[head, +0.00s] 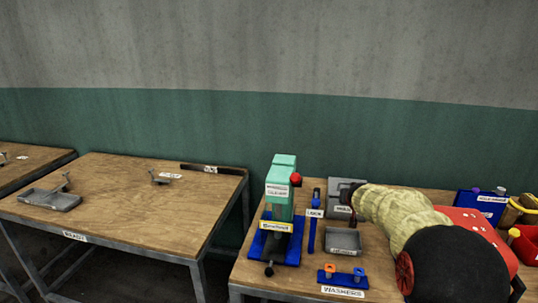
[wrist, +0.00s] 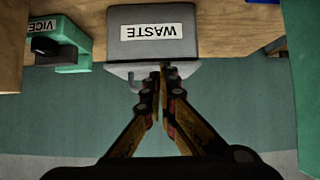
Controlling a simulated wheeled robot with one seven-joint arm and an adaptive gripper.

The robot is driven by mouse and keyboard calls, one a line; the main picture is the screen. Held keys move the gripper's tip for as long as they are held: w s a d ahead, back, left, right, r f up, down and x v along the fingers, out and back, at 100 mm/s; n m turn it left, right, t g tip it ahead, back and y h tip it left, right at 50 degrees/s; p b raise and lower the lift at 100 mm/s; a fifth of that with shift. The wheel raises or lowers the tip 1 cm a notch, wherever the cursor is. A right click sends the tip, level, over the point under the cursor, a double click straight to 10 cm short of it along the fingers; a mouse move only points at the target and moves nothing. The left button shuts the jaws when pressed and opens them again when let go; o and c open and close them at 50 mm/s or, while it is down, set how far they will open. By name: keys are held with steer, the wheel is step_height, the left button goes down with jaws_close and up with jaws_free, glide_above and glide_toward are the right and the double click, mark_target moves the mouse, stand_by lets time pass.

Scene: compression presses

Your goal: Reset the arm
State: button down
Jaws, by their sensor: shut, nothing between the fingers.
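My gripper (wrist: 157,80) is shut and empty in the wrist view, its two fingers meeting at the tips. The tips overlap the edge of a light grey metal piece (wrist: 127,72), just below a grey box labelled WASTE (wrist: 120,45) in the picture. I cannot tell whether they touch. In the head view my arm reaches over the right table from the right, in a pale yellow sleeve. Its far end is by a grey labelled holder (head: 342,186); the fingers are not clear there.
A green press (head: 281,200) with a red knob stands on a blue base, left of my arm. A grey tray (head: 344,240) and a blue washers rack (head: 342,276) are near the front. A green vice (wrist: 70,45) shows in the wrist view. The left table (head: 130,200) is mostly clear.

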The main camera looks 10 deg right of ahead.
steer(key=s+f+g, duration=0.1)
steer(key=s+f, duration=0.1)
steer(key=s, duration=0.2)
steer(key=s+a+f+g, duration=0.1)
steer(key=s+f+g, duration=0.1)
steer(key=s, duration=0.3)
steer(key=s+a+f+n+g, duration=0.1)
steer(key=s+f, duration=0.2)
steer(key=s, duration=0.1)
steer(key=shift+s+a+f+g, duration=0.1)
steer(key=shift+s+f+g, duration=0.1)
steer(key=shift+f+g, duration=0.2)
steer(key=s+a+r+n+y+p, duration=0.1)
steer(key=s+a+r, duration=0.3)
steer(key=s+a, duration=0.4)
steer(key=s+a+r+n+y+p, duration=0.1)
steer(key=s+a+r, duration=0.4)
steer(key=s, duration=0.9)
steer(key=s+a+r+n+y+p, duration=0.1)
steer(key=s+a+r, duration=0.4)
steer(key=s+a, duration=0.6)
steer(key=shift+s+r+y+p, duration=0.25)
steer(key=shift+s+y+p, duration=0.15)
steer(key=shift+s+y, duration=0.25)
